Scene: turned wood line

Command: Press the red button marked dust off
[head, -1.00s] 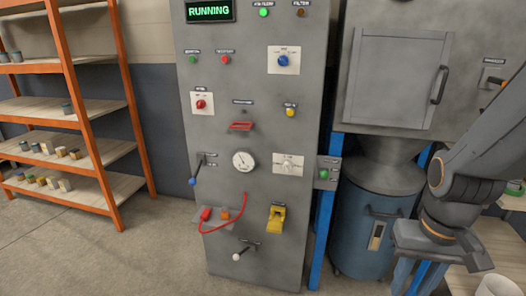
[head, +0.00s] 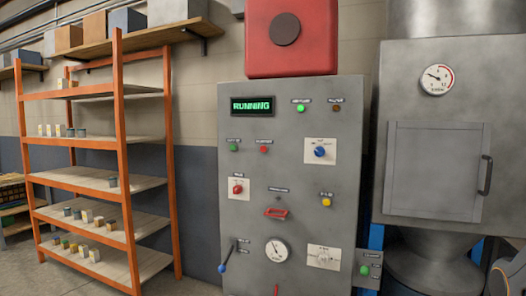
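A grey control cabinet (head: 295,115) stands in the middle of the head view. A small round red button (head: 264,149) is on its upper left, with a small dark label above it that is too blurred to read surely. A green button (head: 233,147) is just to its left, also under a label. The display (head: 265,105) above them reads RUNNING in green. My gripper is not in view; only a bit of my arm shows at the lower right corner, well away from the red button.
The cabinet also carries a red knob (head: 238,188), a red-framed control (head: 276,213), a blue knob (head: 320,151), a yellow button (head: 326,202), a gauge (head: 277,251) and a blue-tipped lever (head: 227,259). An orange shelf rack (head: 120,150) stands left. A grey machine (head: 436,140) stands right.

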